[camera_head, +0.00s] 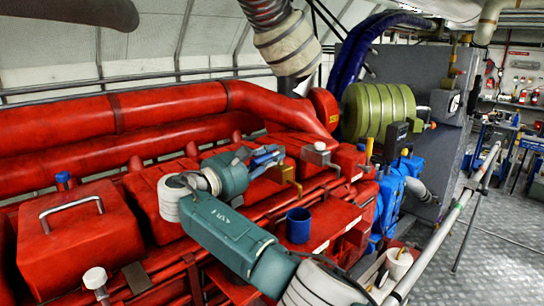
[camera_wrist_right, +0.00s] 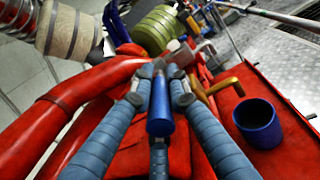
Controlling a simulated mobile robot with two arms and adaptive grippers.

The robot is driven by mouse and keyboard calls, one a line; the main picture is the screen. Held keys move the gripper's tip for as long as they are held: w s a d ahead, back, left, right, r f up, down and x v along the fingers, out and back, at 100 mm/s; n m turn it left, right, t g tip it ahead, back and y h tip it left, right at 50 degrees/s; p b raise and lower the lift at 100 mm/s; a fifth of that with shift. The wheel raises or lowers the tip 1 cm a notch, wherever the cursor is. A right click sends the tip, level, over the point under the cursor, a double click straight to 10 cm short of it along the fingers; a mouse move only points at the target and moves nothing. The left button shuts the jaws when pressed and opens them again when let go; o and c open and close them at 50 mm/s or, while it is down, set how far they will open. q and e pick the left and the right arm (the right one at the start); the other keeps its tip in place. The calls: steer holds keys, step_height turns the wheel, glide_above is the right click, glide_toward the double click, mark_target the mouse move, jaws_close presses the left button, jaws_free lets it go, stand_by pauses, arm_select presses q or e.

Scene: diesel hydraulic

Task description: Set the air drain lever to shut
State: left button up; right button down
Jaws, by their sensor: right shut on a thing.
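My right gripper (camera_head: 266,158) reaches over the red engine in the head view, its arm coming in from the bottom. In the right wrist view its fingers (camera_wrist_right: 160,88) close around a blue cylindrical lever handle (camera_wrist_right: 160,116). No lettering shows that confirms this as the air drain lever. The lever's pivot is hidden, and its exact setting cannot be read. A yellow-brass bent handle (camera_head: 286,176) sits just right of the gripper; it also shows in the wrist view (camera_wrist_right: 222,86). My left gripper is not in view.
A blue open cup (camera_head: 298,226) stands on a red ledge right of my forearm. Thick red pipes (camera_head: 180,105) run behind. A white-capped fitting (camera_head: 320,148) and a green ribbed cylinder (camera_head: 378,110) lie beyond.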

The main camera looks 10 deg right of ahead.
steer(key=c, duration=1.7)
jaws_free()
steer(key=shift+r, duration=0.3)
steer(key=shift+o, duration=0.3)
steer(key=shift+f, duration=0.15)
step_height(320, 180, up, 10)
steer(key=shift+w, duration=0.1)
steer(key=shift+c, duration=0.5)
